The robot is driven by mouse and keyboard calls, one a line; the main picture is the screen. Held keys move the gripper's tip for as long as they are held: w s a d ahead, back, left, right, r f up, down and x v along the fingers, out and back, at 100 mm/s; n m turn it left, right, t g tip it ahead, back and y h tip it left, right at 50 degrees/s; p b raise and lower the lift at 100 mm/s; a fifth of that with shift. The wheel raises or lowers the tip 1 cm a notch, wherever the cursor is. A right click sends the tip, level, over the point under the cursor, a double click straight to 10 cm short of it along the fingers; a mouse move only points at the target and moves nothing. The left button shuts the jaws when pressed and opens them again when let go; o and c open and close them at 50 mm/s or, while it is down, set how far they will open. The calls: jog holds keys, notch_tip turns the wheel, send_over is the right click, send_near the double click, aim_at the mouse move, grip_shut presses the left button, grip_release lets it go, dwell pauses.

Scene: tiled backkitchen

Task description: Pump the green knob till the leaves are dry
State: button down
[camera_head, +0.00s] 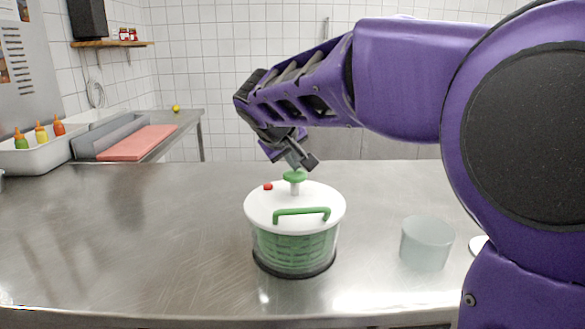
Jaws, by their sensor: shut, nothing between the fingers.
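The salad spinner (293,250) stands upright on the steel counter, with a clear bowl, a green basket inside and a white lid (262,207). The green knob (294,176) stands up on a white stem at the middle of the lid. A green handle (302,212) and a small red button (268,187) are also on the lid. My gripper (303,165) is shut and empty, pointing down right above the knob. I cannot tell whether its tips touch the knob. The leaves cannot be made out through the bowl and basket.
A frosted clear container (427,243) stands right of the spinner, with a white item (479,245) partly hidden behind my arm. The counter (120,235) left of the spinner is clear. Sauce bottles (41,133) and a red board (138,142) are at the back left.

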aim_at(295, 175)
jog(key=shift+f, duration=1.1)
dwell(0.7)
jog(key=shift+r, duration=0.15)
jog(key=shift+r+p, duration=1.5)
jog(key=shift+r, duration=0.6)
notch_tip(295, 175, up, 5)
jog(key=p, duration=0.3)
jog(key=shift+p, duration=0.35)
dwell(1.3)
